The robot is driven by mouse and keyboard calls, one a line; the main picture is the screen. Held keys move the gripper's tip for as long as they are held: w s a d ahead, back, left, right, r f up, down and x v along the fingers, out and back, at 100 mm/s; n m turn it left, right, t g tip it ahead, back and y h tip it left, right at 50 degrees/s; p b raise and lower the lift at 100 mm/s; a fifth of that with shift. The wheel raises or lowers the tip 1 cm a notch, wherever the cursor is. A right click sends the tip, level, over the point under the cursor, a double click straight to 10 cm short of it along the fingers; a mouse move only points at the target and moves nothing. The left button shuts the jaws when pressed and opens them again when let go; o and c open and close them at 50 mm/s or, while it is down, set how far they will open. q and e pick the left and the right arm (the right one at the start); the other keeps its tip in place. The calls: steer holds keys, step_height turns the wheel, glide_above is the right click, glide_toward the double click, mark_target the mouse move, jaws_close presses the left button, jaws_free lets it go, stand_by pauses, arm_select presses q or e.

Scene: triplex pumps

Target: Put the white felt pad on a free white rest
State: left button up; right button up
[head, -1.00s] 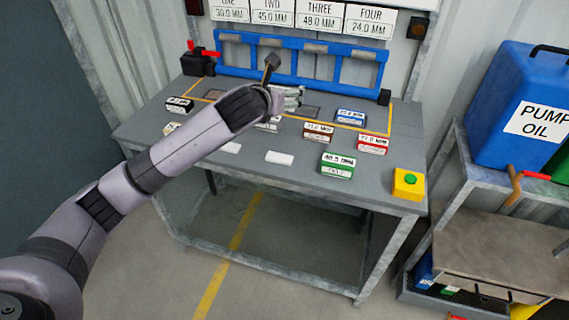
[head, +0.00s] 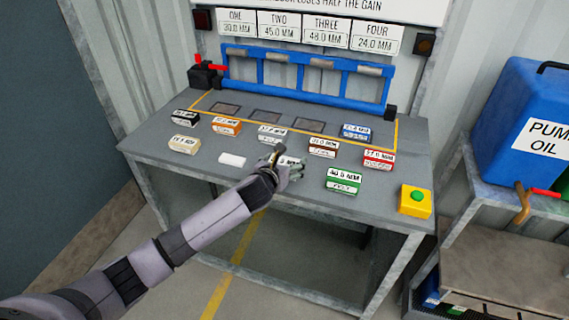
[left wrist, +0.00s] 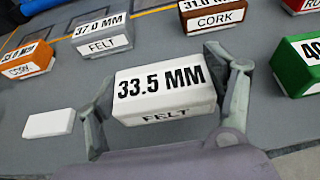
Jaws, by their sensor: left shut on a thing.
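The white felt pad (left wrist: 165,92), marked 33.5 MM FELT, is between the two fingers of my left gripper (head: 286,168), which is shut on it. In the head view the pad (head: 290,161) is mostly covered by the gripper. One free white rest (head: 232,160) lies flat on the bench to its left, and it also shows in the left wrist view (left wrist: 50,123). The spot of a second white rest is hidden by my left gripper and the pad. I cannot tell whether the pad touches anything beneath it. My right gripper is not in view.
Close around stand a grey felt block (head: 272,133), a brown cork block (head: 323,147), an orange block (head: 227,126), a cream block (head: 184,144) and a green block (head: 343,181). A yellow box with a green button (head: 415,201) sits at the front right. A blue frame (head: 305,75) stands behind.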

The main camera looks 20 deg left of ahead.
arm_select(q)
steer(key=shift+f, duration=0.25)
steer(key=o, duration=1.1)
steer(key=shift+f, duration=0.1)
steer(key=shift+o, duration=0.2)
steer(key=shift+r, duration=0.2)
steer(key=v, duration=1.2)
steer(key=shift+f, duration=0.1)
